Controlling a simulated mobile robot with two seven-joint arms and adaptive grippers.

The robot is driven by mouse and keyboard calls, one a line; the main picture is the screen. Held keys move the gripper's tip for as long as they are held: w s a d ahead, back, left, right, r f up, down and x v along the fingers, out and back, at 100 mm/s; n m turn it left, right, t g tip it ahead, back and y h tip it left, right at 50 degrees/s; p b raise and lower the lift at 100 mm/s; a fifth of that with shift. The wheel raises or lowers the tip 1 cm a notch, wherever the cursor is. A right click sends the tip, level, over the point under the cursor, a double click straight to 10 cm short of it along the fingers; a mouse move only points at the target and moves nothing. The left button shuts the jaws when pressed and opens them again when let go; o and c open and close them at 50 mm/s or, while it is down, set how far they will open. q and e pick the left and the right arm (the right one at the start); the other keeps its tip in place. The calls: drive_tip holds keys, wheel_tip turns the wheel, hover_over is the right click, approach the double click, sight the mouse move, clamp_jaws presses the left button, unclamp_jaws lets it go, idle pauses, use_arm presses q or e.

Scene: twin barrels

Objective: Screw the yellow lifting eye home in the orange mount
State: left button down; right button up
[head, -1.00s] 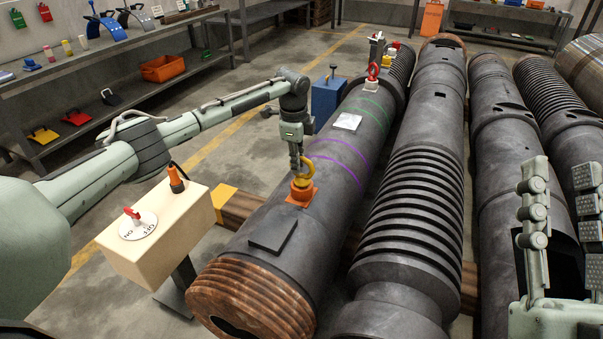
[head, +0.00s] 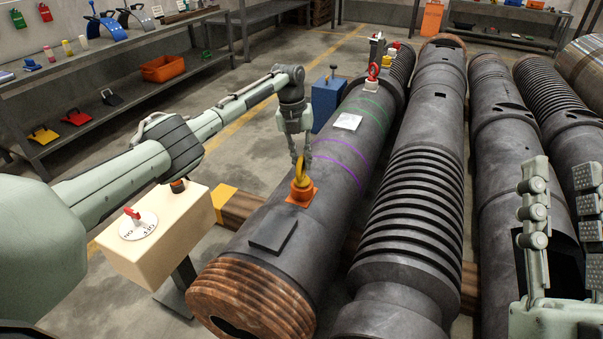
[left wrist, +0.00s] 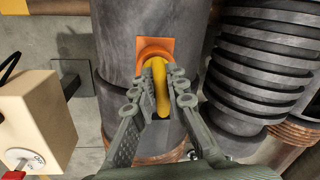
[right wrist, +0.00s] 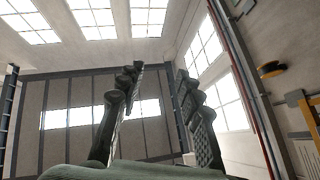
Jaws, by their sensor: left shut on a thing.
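The yellow lifting eye (head: 300,173) stands upright in the orange mount (head: 300,196) on top of the left dark barrel (head: 245,215). My left gripper (head: 301,160) is shut on the eye's ring from above. In the left wrist view the fingers lie on both sides of the eye (left wrist: 161,92), in front of the mount (left wrist: 154,46). The eye's thread and any gap beneath it are hidden. My right gripper (right wrist: 160,72) is open and empty, with its fingers pointing up, at the right of the head view.
A cream switch box (head: 160,240) with a red-handled dial stands left of the barrel, below my left forearm. A dark plate (head: 273,236) lies on the barrel in front of the mount. A ribbed second barrel (head: 415,210) lies close on the right.

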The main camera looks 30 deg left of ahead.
use_arm(q)
drive_tip(key=shift+w+d+m, duration=0.1)
drive_tip(key=shift+d+m, duration=0.1)
drive_tip(key=shift+m, duration=0.4)
drive_tip(key=c, duration=1.4)
unclamp_jaws()
drive_tip(key=shift+c, duration=0.2)
